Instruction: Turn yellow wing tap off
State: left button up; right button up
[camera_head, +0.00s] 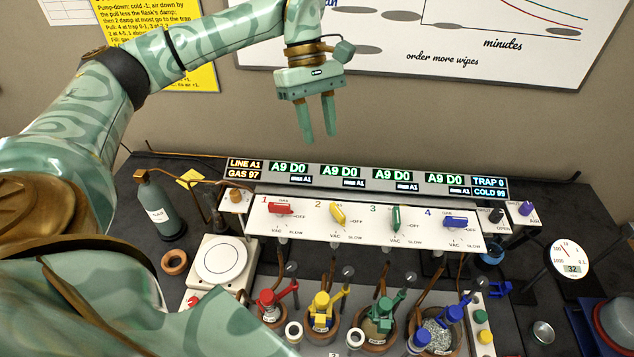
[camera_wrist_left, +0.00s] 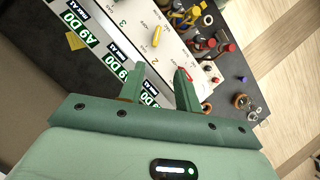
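The yellow wing tap (camera_head: 338,214) sits at position 2 on the white panel (camera_head: 300,233). Its handle slants from upper left to lower right, with OFF printed to its right. It also shows in the left wrist view (camera_wrist_left: 157,36), beyond my fingertips. My left gripper (camera_head: 318,134) is open and empty, held above and behind the panel, apart from the tap. In the wrist view its two fingers (camera_wrist_left: 160,76) stand apart, one partly covering the red tap (camera_wrist_left: 184,74). My right gripper is out of view.
The red tap (camera_head: 281,209), green tap (camera_head: 396,219) and blue tap (camera_head: 455,222) flank the yellow one. A display strip (camera_head: 380,183) runs behind the panel. Coloured flask fittings stand in front, near a hotplate (camera_head: 220,261). A gas bottle (camera_head: 160,208) stands left. Space above the panel is clear.

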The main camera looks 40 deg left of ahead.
pick_arm(q)
jog(key=p, duration=0.1)
send_near(336, 207)
jog(key=shift+m, duration=0.4)
jog(key=x, duration=0.8)
jog(key=shift+d+f, duration=0.1)
jog(key=shift+f, duration=0.25)
grip_shut()
